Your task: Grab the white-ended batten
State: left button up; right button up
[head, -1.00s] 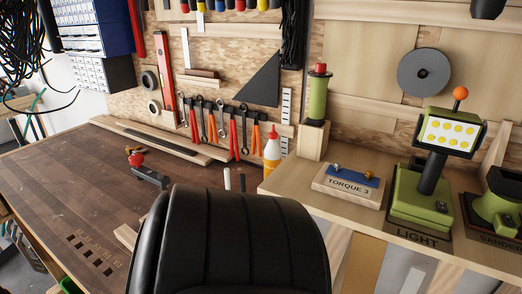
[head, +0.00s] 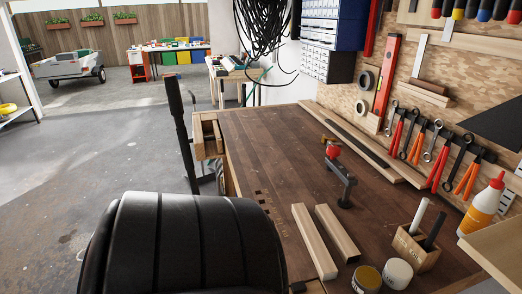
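Two pale wooden battens lie side by side near the front edge of the workbench, the left batten (head: 314,241) and the right batten (head: 337,233). Both point away from me, with a narrow gap between them. Neither of my grippers is in view, so nothing is seen touching the battens.
A clamp with a red knob (head: 334,153) stands behind the battens on the workbench (head: 270,150). Two round tins, a wooden marker block (head: 415,249) and a glue bottle (head: 482,207) are to the right. Long boards lie along the tool wall. A black shape blocks the lower left.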

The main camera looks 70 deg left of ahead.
aim_at(326, 269)
jog(key=u, duration=1.7)
jog(key=j+u, duration=0.25)
jog(key=i+j+z, duration=0.15)
jog(key=j+z, duration=0.15)
jog(key=j, duration=0.15)
jog(key=i+j+z, duration=0.1)
jog(key=j+z, duration=0.15)
jog(key=j, duration=0.2)
